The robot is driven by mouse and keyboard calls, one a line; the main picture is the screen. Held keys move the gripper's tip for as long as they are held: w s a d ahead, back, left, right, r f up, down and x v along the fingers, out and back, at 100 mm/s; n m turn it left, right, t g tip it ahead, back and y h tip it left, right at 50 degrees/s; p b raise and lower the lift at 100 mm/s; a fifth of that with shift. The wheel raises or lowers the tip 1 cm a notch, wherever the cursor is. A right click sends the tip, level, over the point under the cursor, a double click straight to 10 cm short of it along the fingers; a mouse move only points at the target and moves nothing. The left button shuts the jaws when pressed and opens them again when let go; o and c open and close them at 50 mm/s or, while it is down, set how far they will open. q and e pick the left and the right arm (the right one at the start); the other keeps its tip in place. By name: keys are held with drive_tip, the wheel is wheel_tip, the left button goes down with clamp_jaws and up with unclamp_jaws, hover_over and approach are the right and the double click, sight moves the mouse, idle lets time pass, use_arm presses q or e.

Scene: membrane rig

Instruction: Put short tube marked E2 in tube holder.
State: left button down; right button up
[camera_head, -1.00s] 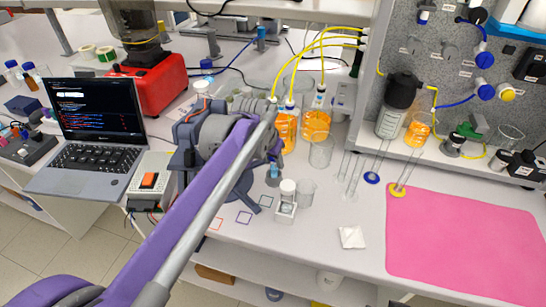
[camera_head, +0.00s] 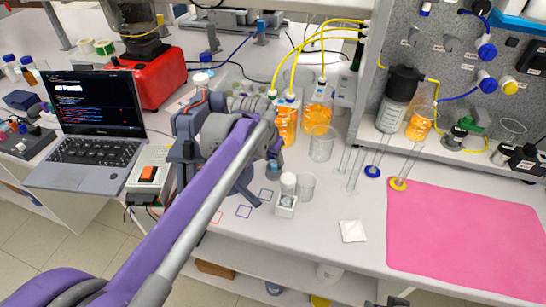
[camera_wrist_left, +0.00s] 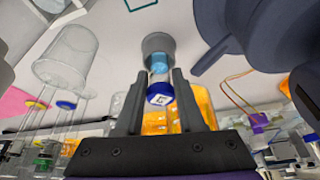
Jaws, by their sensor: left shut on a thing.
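My left gripper (camera_wrist_left: 156,90) is shut on a short clear tube (camera_wrist_left: 160,78) with a dark blue cap (camera_wrist_left: 160,97). The cap carries a white label whose mark I cannot read for sure. Beyond the fingers, the tube's far end meets a grey round holder (camera_wrist_left: 158,42) with light blue at its mouth; how deep the tube sits is unclear. In the head view my left gripper's fingers are mostly hidden behind its own arm, and the light blue part of the tube or holder (camera_head: 274,165) shows just below it.
A pink mat (camera_head: 460,240) lies right. Coloured squares (camera_head: 244,212) mark the table front.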

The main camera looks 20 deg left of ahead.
use_arm(q)
drive_tip(key=shift+c, duration=2.2)
unclamp_jaws()
drive_tip(key=p+v, duration=0.1)
drive_tip(key=v, duration=0.9)
drive_tip(key=shift+s+r, duration=0.2)
drive_tip(key=shift+r, duration=0.1)
